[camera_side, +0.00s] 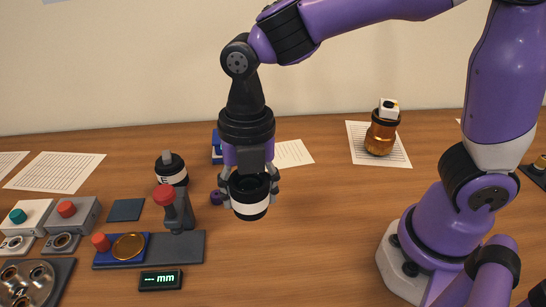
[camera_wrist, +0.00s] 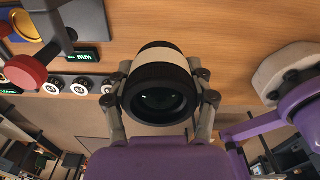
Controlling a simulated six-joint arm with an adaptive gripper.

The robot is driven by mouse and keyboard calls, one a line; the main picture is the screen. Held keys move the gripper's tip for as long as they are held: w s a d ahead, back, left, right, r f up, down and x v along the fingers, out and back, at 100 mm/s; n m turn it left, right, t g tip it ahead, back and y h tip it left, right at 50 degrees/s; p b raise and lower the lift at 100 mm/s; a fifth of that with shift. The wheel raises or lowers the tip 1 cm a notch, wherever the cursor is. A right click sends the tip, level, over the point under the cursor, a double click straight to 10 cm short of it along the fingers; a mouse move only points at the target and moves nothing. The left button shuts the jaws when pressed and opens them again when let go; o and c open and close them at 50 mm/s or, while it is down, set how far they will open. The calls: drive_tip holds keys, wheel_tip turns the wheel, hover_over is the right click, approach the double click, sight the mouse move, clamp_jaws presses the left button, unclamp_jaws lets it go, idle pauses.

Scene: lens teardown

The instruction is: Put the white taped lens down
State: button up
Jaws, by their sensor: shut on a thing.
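The white taped lens (camera_side: 250,209) is a black barrel with a white band around it. My gripper (camera_side: 248,184) is shut on it and holds it above the wooden table, with clear wood visible around and below it. In the wrist view the lens (camera_wrist: 158,65) sits between the two fingers of my gripper (camera_wrist: 160,98), its dark glass end facing the camera.
A grey stand with a red knob (camera_side: 165,194) and a small "mm" display (camera_side: 161,280) are to the left. An amber jar (camera_side: 380,138) stands on paper at the back right. The table (camera_side: 315,220) between the held lens and my base is clear.

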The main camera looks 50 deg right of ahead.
drive_tip(key=w+d+m, duration=0.4)
drive_tip(key=d+m, duration=0.3)
drive_tip(key=d, duration=0.4)
hover_over(290, 166)
drive_tip(key=f, duration=0.6)
drive_tip(key=shift+s+a, duration=0.1)
drive_tip(key=shift+a, duration=0.2)
drive_tip(key=shift+d+f, duration=0.15)
drive_tip(key=shift+d, duration=0.1)
drive_tip(key=shift+f, duration=2)
drive_tip(key=shift+f, duration=0.15)
drive_tip(key=o, duration=1.3)
drive_tip(key=shift+c, duration=0.2)
